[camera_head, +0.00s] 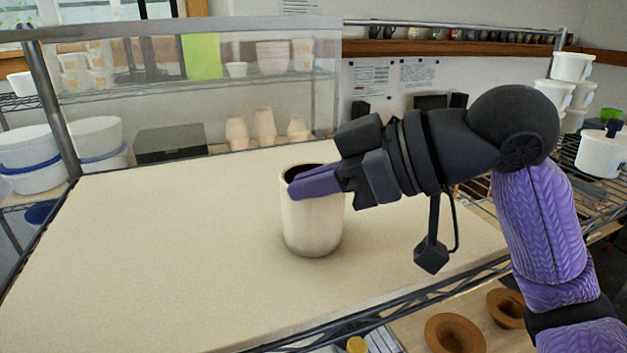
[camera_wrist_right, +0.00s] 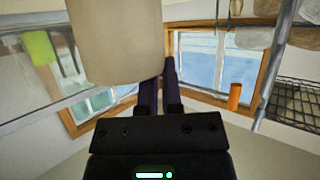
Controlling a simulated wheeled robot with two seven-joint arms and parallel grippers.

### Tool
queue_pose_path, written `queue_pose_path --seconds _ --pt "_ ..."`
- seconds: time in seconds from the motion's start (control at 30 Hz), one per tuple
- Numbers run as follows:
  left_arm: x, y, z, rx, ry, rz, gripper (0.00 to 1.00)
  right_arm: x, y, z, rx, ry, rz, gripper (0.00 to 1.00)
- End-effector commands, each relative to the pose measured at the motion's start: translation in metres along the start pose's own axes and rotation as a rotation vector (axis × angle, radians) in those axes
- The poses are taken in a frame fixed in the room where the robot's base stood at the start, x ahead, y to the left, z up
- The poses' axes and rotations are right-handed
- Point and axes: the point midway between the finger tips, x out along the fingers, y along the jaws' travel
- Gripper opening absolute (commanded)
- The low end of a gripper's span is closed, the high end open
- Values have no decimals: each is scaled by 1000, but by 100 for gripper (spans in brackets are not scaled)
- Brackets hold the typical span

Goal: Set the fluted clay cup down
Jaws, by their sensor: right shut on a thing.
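The fluted clay cup (camera_head: 313,222) is a cream cylinder with a dark inside, upright over the middle of the pale tabletop (camera_head: 170,240). My right gripper (camera_head: 318,183) comes in from the right and is shut on the cup's upper wall. One purple finger shows across the near side of the rim; the other is mostly hidden. The cup's base is at or very near the tabletop; I cannot tell whether it touches. In the right wrist view the cup (camera_wrist_right: 115,40) fills the upper middle, beside the dark fingers (camera_wrist_right: 158,95). My left gripper is not in view.
The tabletop around the cup is clear. Behind it, a shelf holds several pale cups (camera_head: 264,127) and a dark box (camera_head: 170,143). White tubs stand at the left (camera_head: 97,140) and right (camera_head: 573,66). Brown clay pieces (camera_head: 455,333) lie on a lower shelf in front.

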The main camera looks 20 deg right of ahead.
Motion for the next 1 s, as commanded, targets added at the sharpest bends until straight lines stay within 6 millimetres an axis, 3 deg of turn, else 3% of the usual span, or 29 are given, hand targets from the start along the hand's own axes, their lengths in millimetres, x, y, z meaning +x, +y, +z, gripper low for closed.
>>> queue_pose_path --seconds 0.07,0.2,0.27,0.73,0.87,1.0 --pt "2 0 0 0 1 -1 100 1 0 3 0 0 0 0" --pt "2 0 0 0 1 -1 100 1 0 2 1 -1 0 32" --pt "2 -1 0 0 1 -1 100 1 0 2 1 -1 0 42" --pt "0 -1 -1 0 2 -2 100 -3 0 -1 1 0 1 42" --pt "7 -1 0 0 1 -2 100 -25 1 1 1 0 6 42" --pt "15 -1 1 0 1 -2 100 -61 1 2 0 1 7 42"
